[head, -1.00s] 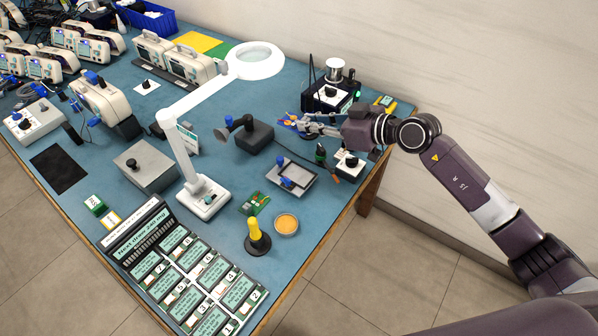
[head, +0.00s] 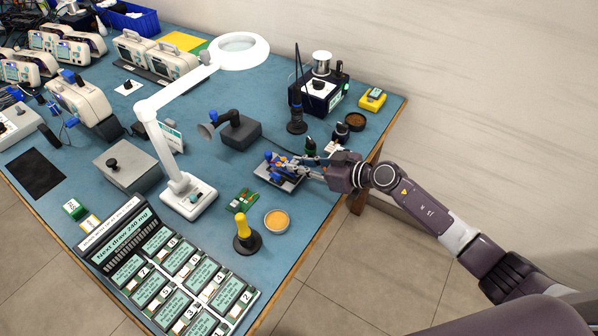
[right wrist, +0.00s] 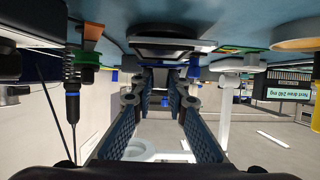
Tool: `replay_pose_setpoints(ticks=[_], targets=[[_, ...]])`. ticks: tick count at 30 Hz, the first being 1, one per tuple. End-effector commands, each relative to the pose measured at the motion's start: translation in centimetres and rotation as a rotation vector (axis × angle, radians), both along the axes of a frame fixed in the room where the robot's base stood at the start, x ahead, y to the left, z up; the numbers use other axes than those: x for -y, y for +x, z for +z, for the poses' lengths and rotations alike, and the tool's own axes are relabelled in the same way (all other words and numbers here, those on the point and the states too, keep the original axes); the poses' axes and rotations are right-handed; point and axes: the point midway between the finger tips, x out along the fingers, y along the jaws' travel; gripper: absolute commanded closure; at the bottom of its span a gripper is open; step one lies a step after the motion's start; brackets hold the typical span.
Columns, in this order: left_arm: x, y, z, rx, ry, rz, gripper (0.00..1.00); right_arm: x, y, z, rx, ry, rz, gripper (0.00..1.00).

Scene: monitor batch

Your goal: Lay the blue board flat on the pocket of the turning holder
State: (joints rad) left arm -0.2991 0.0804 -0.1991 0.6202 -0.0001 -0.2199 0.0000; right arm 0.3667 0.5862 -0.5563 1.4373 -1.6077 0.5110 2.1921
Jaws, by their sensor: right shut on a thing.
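The small blue board (head: 285,161), with an orange part on it, is in the jaws of my right gripper (head: 302,166) in the head view. It is at the turning holder (head: 284,185), a grey plate with blue knobs. The gripper and board cover part of the holder, and I cannot tell whether the board touches the pocket. In the right wrist view the picture is upside down, and the two finger pads (right wrist: 160,95) point at the dark holder. The board is hard to make out there. My left gripper is not in view.
A black soldering station (head: 318,98) and a yellow sponge tray (head: 372,99) stand behind. A dark camera-like block (head: 240,130) and a white magnifier lamp (head: 187,195) stand to the left. A dish of orange stuff (head: 277,221) and a yellow-handled tool (head: 242,228) are in front.

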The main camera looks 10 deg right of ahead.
Motion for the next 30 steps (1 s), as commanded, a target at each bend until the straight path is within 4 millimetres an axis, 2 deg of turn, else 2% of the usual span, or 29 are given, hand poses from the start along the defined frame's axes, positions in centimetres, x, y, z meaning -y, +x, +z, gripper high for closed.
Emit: replay_pose_setpoints(ticks=[1, 3, 10, 11, 15, 25, 30], targets=[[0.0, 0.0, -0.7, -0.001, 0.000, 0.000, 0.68, -0.1, 0.0, -1.0, 0.000, 0.003, -0.001, 1.00], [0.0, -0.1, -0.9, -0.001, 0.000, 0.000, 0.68, 0.0, 0.1, -1.5, 0.001, 0.002, -0.001, 1.00], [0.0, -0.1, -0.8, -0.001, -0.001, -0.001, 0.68, 0.0, 0.0, -1.6, 0.001, 0.001, 0.000, 1.00], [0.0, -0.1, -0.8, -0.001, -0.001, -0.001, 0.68, 0.0, 0.0, -1.7, 0.000, 0.000, 0.000, 0.85], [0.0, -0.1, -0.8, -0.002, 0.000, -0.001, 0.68, 0.0, 0.0, -1.6, 0.000, 0.000, 0.000, 0.70], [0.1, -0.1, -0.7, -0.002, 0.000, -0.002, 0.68, 0.2, -0.1, -1.5, 0.002, 0.000, -0.001, 0.69], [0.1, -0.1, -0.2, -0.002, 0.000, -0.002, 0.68, 1.6, -1.5, -0.6, 0.001, -0.002, 0.000, 0.69]])
